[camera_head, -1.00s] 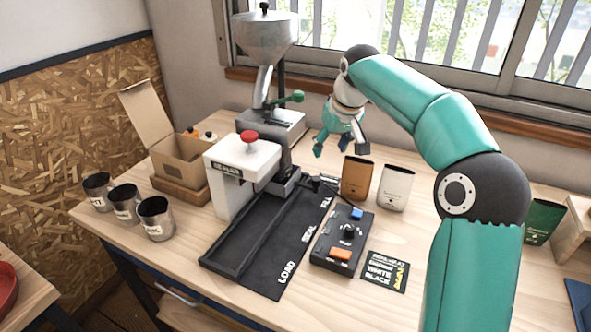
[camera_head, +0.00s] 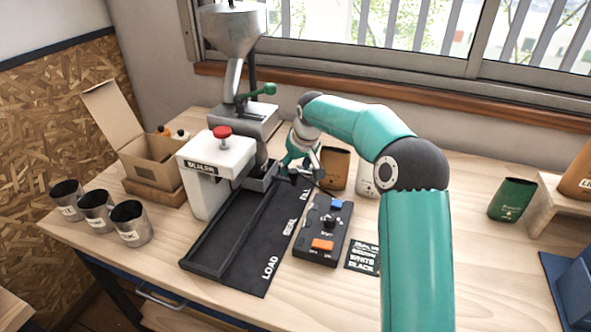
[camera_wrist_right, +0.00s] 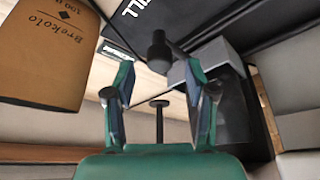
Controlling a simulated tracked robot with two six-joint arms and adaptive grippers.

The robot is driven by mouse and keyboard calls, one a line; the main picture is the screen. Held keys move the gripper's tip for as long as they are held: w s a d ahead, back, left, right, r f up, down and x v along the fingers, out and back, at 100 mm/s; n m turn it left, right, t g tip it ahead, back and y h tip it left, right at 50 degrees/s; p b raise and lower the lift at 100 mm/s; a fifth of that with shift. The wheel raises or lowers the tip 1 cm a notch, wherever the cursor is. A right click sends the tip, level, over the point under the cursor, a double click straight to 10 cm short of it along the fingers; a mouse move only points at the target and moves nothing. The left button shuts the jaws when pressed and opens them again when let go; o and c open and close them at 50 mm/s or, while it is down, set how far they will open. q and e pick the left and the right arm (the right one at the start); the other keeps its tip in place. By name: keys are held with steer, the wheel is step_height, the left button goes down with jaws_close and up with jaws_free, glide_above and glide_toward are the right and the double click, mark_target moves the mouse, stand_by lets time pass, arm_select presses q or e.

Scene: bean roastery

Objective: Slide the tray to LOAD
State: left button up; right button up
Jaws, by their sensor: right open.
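The small dark tray (camera_head: 262,178) sits at the FILL end of the black track (camera_head: 225,240), beside the white sealer (camera_head: 213,170). LOAD is marked at the near end, with SEAL between. My right gripper (camera_head: 303,172) is low, just right of the tray, near the FILL mark. In the right wrist view its fingers (camera_wrist_right: 158,88) are open, with nothing clearly held. A black knob (camera_wrist_right: 158,52) stands just beyond the fingertips, next to a grey box-like part (camera_wrist_right: 215,62); I cannot tell whether they touch it. My left gripper is not in view.
A control box (camera_head: 323,232) with blue and orange buttons lies right of the track. Steel cups (camera_head: 131,224) stand at the left. The grinder (camera_head: 240,110) rises behind the tray.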

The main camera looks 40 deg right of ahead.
steer(key=shift+x, duration=1.35)
steer(key=shift+c, duration=0.3)
jaws_close()
steer(key=shift+r, duration=0.1)
